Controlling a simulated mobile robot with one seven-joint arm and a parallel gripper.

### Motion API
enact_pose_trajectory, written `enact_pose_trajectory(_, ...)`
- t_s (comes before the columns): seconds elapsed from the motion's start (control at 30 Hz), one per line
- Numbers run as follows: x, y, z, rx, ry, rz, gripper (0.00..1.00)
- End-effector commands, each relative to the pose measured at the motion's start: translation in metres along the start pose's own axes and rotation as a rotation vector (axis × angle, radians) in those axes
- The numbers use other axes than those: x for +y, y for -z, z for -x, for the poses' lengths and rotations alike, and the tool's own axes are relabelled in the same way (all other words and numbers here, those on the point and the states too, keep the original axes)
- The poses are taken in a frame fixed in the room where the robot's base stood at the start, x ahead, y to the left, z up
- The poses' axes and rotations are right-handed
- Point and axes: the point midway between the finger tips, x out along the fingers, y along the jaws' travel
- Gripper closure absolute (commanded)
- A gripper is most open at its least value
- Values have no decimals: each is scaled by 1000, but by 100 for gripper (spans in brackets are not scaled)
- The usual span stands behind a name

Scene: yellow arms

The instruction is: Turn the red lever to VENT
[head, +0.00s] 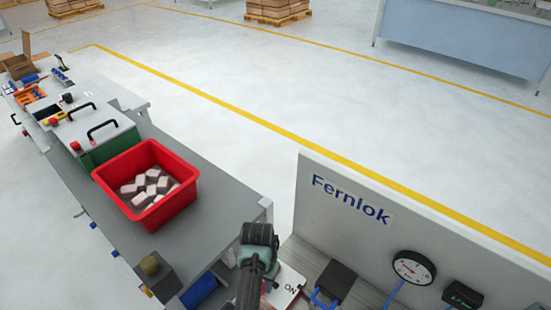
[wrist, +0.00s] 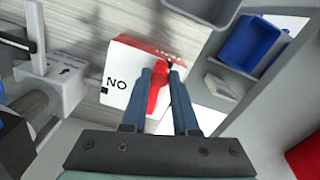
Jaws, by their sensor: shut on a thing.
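The red lever (wrist: 157,97) shows in the wrist view between the two blue fingers of my gripper (wrist: 162,70), which is shut on it. I cannot read VENT clearly. In the head view the white box (head: 290,284) with ON shows at the bottom, just right of my arm. My arm hides most of the lever there.
A grey panel marked Fernlok (head: 350,200) stands behind the box, with a gauge (head: 413,268) to the right. A red bin of pale blocks (head: 180,204) stands on the left bench. Blue bins (wrist: 247,47) show in the wrist view.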

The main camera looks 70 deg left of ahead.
Motion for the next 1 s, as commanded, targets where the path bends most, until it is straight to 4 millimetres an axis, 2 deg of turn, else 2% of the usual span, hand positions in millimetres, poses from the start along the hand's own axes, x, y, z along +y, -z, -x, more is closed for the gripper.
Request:
enact_pose_trajectory(0.3,-10,4,2,5,2,-117,100)
enact_pose_trajectory(0.83,-12,5,2,6,3,-141,100)
enact_pose_trajectory(0.87,-12,5,2,6,4,-141,70)
enact_pose_trajectory(1.0,-12,4,2,5,3,-140,45)
